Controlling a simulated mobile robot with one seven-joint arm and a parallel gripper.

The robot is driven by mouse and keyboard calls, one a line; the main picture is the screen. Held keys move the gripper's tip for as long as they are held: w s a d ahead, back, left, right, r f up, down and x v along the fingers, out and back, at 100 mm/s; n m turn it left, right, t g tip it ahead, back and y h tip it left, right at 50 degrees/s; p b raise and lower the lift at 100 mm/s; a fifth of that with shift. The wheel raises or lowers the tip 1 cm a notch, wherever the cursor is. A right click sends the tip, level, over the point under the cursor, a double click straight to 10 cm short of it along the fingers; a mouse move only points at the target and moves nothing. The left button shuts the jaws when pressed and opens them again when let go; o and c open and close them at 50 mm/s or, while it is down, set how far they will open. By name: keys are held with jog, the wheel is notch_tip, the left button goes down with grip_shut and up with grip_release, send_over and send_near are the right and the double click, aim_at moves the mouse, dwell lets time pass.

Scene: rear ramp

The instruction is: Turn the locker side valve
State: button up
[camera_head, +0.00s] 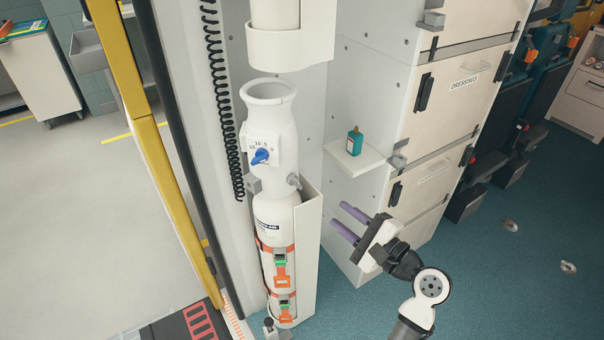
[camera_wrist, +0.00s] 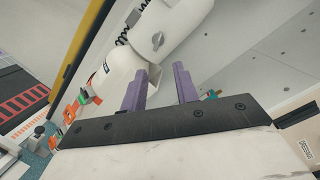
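A tall white cylinder (camera_head: 276,222) stands upright in a white bracket. A small grey valve (camera_head: 293,181) sticks out of its right side, facing the lockers; a grey knob (camera_wrist: 158,41), apparently this valve, shows in the wrist view beyond my fingers. A blue knob (camera_head: 260,156) sits on a white numbered plate on the cylinder's front. My gripper (camera_head: 341,216) is to the right of and below the grey valve, apart from it. Its two purple fingers are spread and empty, pointing toward the cylinder; they also show in the wrist view (camera_wrist: 160,74).
A small shelf (camera_head: 352,160) with a teal bottle (camera_head: 354,141) juts out above my gripper. White lockers (camera_head: 440,110) stand at the right. The bracket's side wall (camera_head: 309,252) rises beside the cylinder's lower part. Orange straps (camera_head: 281,285) hold the cylinder.

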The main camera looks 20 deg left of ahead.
aim_at(300, 186)
jog(key=w+a+m+p, duration=0.1)
jog(key=w+a+m, duration=0.1)
jog(key=a, duration=0.2)
jog(key=w+a+m+p, duration=0.2)
jog(key=a, duration=0.2)
jog(key=w+a+m+p, duration=0.1)
jog(key=w+a+m, duration=0.1)
jog(key=a+m, duration=0.1)
jog(key=shift+a+f+p, duration=0.2)
jog(key=shift+a+p, duration=0.1)
jog(key=shift+a, duration=0.3)
jog(key=c, duration=0.6)
